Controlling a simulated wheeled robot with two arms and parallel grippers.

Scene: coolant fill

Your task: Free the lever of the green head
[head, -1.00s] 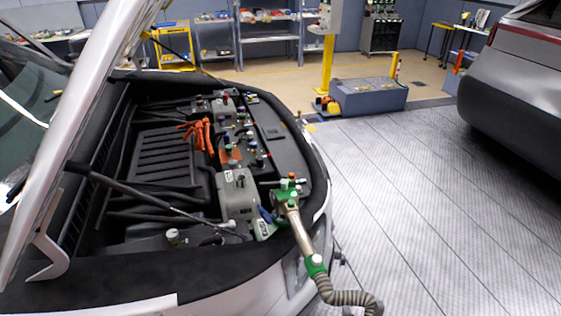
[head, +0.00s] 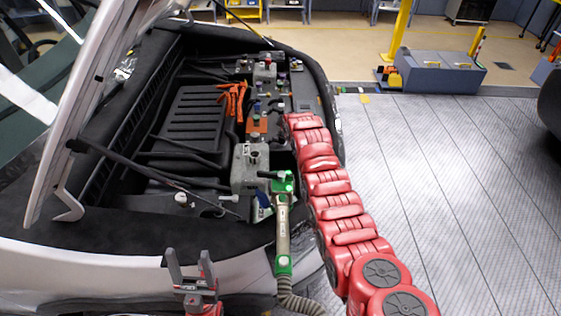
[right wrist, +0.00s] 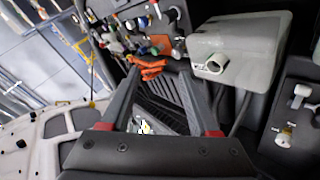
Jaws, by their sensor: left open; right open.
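The green head (head: 283,184) sits on the upper end of a metal tube beside the grey tank (head: 250,168), at the front edge of the engine bay. Its lever is too small to make out. My left gripper (head: 187,262) is open and empty at the bottom of the head view, in front of the car and apart from the head. My right arm reaches over the bay just right of the green head, and its gripper is hidden there. In the right wrist view my right gripper (right wrist: 161,72) is open, with nothing held. I cannot make out the green head there.
Orange clamps (head: 234,98) lie in the bay; they also show in the right wrist view (right wrist: 150,66). A ribbed hose (head: 298,302) hangs from the tube. The raised hood (head: 110,70) and its strut bound the left side. Floor is open to the right.

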